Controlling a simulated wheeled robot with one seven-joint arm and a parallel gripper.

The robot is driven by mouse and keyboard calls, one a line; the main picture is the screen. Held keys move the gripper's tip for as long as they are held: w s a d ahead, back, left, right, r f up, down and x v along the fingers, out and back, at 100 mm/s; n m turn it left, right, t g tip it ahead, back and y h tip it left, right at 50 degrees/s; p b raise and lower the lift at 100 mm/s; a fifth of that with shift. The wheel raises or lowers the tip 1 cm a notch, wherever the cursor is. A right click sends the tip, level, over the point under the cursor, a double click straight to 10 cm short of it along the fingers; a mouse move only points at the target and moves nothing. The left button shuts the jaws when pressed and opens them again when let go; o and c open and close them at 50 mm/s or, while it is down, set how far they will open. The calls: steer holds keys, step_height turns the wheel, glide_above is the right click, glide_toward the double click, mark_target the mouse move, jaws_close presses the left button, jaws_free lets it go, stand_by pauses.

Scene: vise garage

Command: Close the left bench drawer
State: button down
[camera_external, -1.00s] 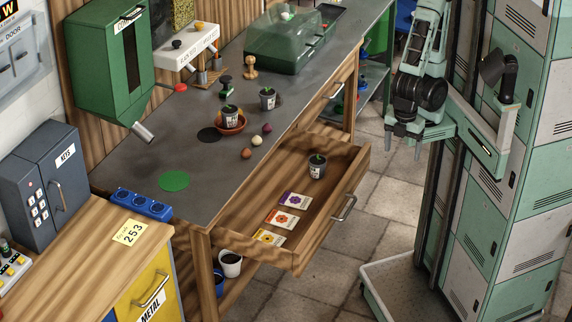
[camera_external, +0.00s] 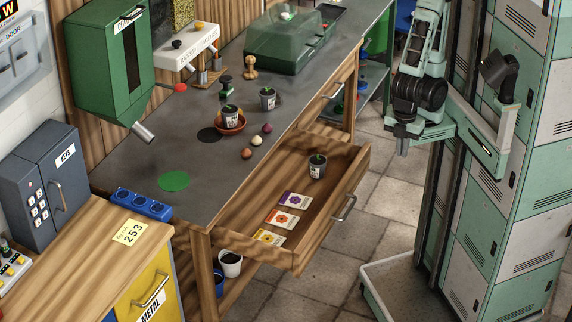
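The left bench drawer (camera_external: 328,223) is a wooden drawer pulled well out from the grey-topped bench (camera_external: 130,163). Its front carries a metal handle (camera_external: 345,208). Inside it are a small grey pot with a seedling (camera_external: 317,167) and several flower seed packets (camera_external: 282,221). My gripper (camera_external: 403,150) points down to the right of the drawer, higher in the picture than the handle. Its fingers are together with nothing visible between them. It is apart from the drawer and handle.
A second bench drawer with a handle (camera_external: 333,91) farther back is shut. Green and white lockers (camera_external: 530,190) stand at the right. A yellow-fronted cabinet (camera_external: 150,290) is at lower left. Tiled floor (camera_external: 345,262) is clear in front of the drawer.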

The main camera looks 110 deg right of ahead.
steer(key=w+a+f+n+t+h+b, duration=0.1)
steer(key=w+a+f+n+h, duration=0.25)
steer(key=w+f+n, duration=0.2)
steer(key=w+a+f+n+h+b, duration=0.1)
steer(key=w+a+f+n+h, duration=0.25)
steer(key=w+f+n, duration=0.2)
steer(key=n+t+h, duration=0.2)
steer(key=n+t, duration=0.5)
steer(key=n, duration=0.1)
glide_toward(313, 248)
steer(key=x, duration=0.3)
steer(key=f+x, duration=0.1)
steer(key=x, duration=0.1)
steer(key=shift+s+p, duration=0.2)
steer(key=shift+p, duration=0.15)
steer(key=shift+w+d+f, duration=0.1)
steer(key=shift+w+d, duration=0.35)
steer(key=shift+w, duration=0.05)
steer(key=shift+w+d, duration=0.1)
